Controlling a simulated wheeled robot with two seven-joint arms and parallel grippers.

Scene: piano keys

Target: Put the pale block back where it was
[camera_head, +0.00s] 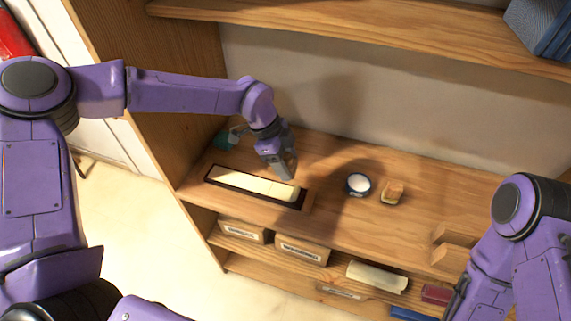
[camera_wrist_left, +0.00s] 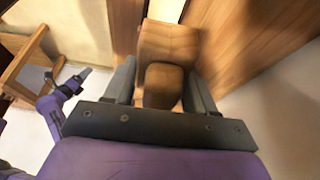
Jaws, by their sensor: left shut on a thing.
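A dark-rimmed tray (camera_head: 209,180) lies on the shelf board and holds a row of pale blocks (camera_head: 245,183). My left gripper (camera_head: 287,172) points down at the right end of this row. It is shut on a block (camera_wrist_left: 166,85), which looks tan and shaded between the fingers in the left wrist view. In the head view the gripper hides the held block, so I cannot tell whether it touches the tray. My right gripper (camera_head: 455,300) is at the lower right, partly hidden by its arm, and its fingers are unclear.
A round dark-rimmed dish (camera_head: 358,184) and a small wooden item (camera_head: 392,192) stand right of the tray. A teal thing (camera_head: 225,139) is behind it. The upper shelf (camera_head: 370,28) overhangs at the back.

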